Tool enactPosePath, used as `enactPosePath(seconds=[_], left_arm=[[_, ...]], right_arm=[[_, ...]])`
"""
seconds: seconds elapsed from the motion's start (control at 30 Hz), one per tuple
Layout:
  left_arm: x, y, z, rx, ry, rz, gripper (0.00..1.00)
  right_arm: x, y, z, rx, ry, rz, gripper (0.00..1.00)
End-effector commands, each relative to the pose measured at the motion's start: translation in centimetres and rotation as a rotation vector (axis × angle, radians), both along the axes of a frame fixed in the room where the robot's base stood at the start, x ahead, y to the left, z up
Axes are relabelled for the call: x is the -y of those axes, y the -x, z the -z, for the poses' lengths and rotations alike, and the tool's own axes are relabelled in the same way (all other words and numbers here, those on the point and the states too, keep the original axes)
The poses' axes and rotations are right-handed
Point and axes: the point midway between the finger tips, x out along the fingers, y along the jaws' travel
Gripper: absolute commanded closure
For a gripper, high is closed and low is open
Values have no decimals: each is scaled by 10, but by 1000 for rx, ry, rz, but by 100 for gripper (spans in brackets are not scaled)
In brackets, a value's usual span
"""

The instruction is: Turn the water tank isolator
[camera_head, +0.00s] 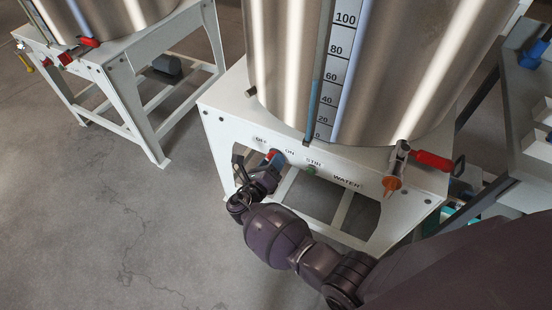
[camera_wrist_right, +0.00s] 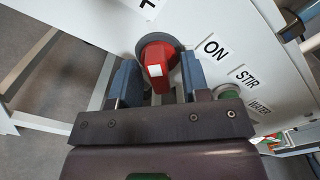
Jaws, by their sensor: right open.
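The water tank isolator is a red knob (camera_wrist_right: 158,58) with a white mark on its lower part, set on a dark round base in the white front panel. In the right wrist view my right gripper (camera_wrist_right: 159,78) is open, with one blue finger on each side of the knob. I cannot tell whether either finger touches it. In the head view the right gripper (camera_head: 271,165) is at the panel labelled OFF, ON, STIR and WATER, mostly hiding the knob. The steel water tank (camera_head: 400,70) stands above the panel. My left gripper is not in view.
A green stir button (camera_head: 311,170) sits right of the isolator. A tap with a red lever (camera_head: 432,161) and an orange outlet (camera_head: 391,184) juts out farther right. A second tank stand (camera_head: 125,95) is at upper left. The floor (camera_head: 90,230) at left is clear.

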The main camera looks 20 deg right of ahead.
Motion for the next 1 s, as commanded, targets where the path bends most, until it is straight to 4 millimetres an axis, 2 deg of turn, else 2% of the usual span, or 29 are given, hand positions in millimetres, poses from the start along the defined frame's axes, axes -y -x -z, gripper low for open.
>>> enactPosePath(seconds=[0.37, 0.5, 0.57, 1.0], left_arm=[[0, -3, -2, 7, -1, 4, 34], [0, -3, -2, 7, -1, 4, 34], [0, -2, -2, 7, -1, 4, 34], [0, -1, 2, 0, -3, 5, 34]], right_arm=[[-1, 0, 0, 0, 0, 0, 57], [-1, 0, 0, 0, 0, 0, 79], [-1, 0, 0, 0, 0, 0, 87], [0, 0, 1, 83, -62, 1, 87]])
